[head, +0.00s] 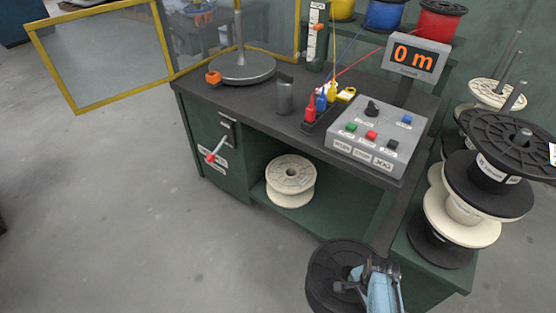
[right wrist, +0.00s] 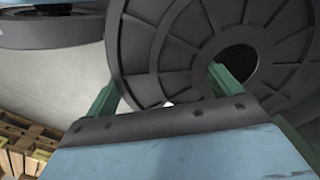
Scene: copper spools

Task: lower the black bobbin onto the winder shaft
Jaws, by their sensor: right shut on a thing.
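The black bobbin (head: 325,270) is at the bottom of the head view, in front of the bench and off the floor. My right gripper (head: 368,272) is shut on it and partly covers it. In the right wrist view the bobbin's ribbed flange (right wrist: 160,45) fills the upper part, with its dark centre hole showing, between the green fingers of the gripper (right wrist: 165,85). The winder shaft (head: 239,28) stands upright on a round grey plate (head: 242,70) at the back left of the bench, bare in the visible part. My left gripper is out of view.
A control box (head: 375,140) and a display reading 0 m (head: 414,58) stand on the bench's right. A cream spool (head: 290,180) sits on the shelf below. Stacked spools (head: 460,205) stand at right. A yellow-framed guard (head: 100,55) stands open at left.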

